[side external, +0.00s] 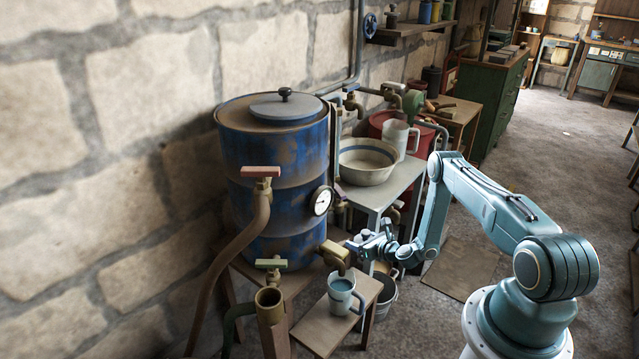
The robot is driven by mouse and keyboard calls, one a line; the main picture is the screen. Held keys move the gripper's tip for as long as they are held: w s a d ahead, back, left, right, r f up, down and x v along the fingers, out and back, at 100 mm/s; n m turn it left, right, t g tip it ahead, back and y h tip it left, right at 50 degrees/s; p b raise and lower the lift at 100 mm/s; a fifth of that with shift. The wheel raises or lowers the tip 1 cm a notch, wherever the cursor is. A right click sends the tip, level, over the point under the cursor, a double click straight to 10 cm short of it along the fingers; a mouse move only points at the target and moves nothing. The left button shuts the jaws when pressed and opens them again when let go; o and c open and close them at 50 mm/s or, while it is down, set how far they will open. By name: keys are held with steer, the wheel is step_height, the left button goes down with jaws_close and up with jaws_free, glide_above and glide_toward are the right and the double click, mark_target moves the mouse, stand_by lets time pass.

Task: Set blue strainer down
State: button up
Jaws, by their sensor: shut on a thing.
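My gripper (372,246) is at the end of my pale blue arm, to the right of the blue drum's lower tap. It is shut on a small bluish thing (362,238), which I take to be the blue strainer; its shape is too small and too much covered by the fingers to make out. The gripper is above the height of the small wooden stool (318,328). A light blue mug (342,294) stands upright on that stool, below and left of the gripper.
The large blue drum (270,165) with lid and gauge stands left of the gripper. Its brass tap (334,252) juts out over the mug. A grey table (385,188) holds a wide basin (366,162). A grey bucket (383,298) stands behind the stool.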

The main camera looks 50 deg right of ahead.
step_height(320, 180, down, 11)
steer(key=shift+f, duration=0.1)
stand_by(0.4)
steer(key=shift+f, duration=1.75)
steer(key=o, duration=1)
steer(key=shift+s, duration=0.1)
steer(key=v, duration=1.1)
steer(key=shift+s+r, duration=0.2)
steer(key=shift+s, duration=0.1)
steer(key=shift+a, duration=0.1)
